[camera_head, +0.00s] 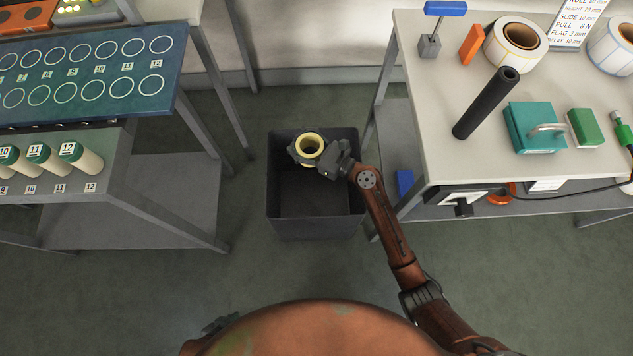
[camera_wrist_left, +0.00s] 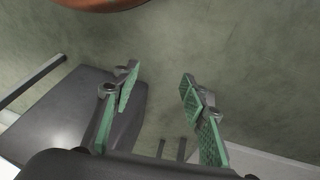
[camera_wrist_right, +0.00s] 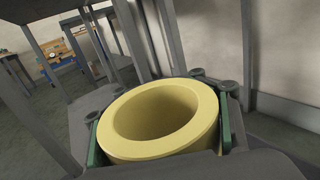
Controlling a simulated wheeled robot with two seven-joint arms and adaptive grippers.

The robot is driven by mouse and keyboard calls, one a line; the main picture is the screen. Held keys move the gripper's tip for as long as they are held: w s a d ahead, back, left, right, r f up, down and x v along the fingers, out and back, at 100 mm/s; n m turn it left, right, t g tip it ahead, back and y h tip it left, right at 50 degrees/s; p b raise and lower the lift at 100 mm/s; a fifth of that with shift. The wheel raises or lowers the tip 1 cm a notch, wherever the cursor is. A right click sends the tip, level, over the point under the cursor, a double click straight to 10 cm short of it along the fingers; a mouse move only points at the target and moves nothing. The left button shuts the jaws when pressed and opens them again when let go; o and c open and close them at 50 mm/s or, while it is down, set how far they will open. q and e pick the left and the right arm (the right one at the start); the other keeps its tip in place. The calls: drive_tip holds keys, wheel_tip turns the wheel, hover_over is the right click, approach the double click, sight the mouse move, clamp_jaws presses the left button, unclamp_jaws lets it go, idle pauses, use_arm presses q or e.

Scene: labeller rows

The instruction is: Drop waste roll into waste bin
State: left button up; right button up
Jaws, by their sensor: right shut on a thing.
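The waste roll (camera_head: 310,144) is a small pale yellow ring with an open core. My right gripper (camera_head: 312,150) is shut on it, and the roll appears over the far part of the waste bin. In the right wrist view the yellow roll (camera_wrist_right: 158,118) sits between the green-padded fingers. The waste bin (camera_head: 316,225) is a dark grey square open box on the floor between two tables; its visible inside looks empty. My left gripper (camera_wrist_left: 158,105) shows in the left wrist view with its green-padded fingers apart and nothing between them.
The right table (camera_head: 420,100) carries label rolls (camera_head: 516,42), a black post (camera_head: 486,102) and a teal box (camera_head: 530,127). The left table holds a blue board (camera_head: 90,70) with circles and several capped cylinders (camera_head: 80,156). Floor in front of the bin is clear.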

drive_tip(key=shift+s+f, duration=0.15)
drive_tip(key=shift+s, duration=0.05)
wheel_tip(320, 180, down, 5)
drive_tip(key=b, duration=0.4)
drive_tip(key=shift+w+b, duration=0.1)
drive_tip(key=shift+b, duration=0.2)
use_arm(q)
drive_tip(key=w+d+f+t, duration=0.2)
drive_tip(key=w+f+t, duration=0.2)
drive_tip(key=f, duration=0.4)
drive_tip(key=shift+h+b, duration=0.3)
use_arm(e)
drive_tip(key=shift+f, duration=0.2)
use_arm(q)
drive_tip(key=shift+f, duration=0.1)
use_arm(e)
drive_tip(key=o, duration=1.8)
drive_tip(key=shift+c, duration=0.2)
wheel_tip(320, 180, up, 10)
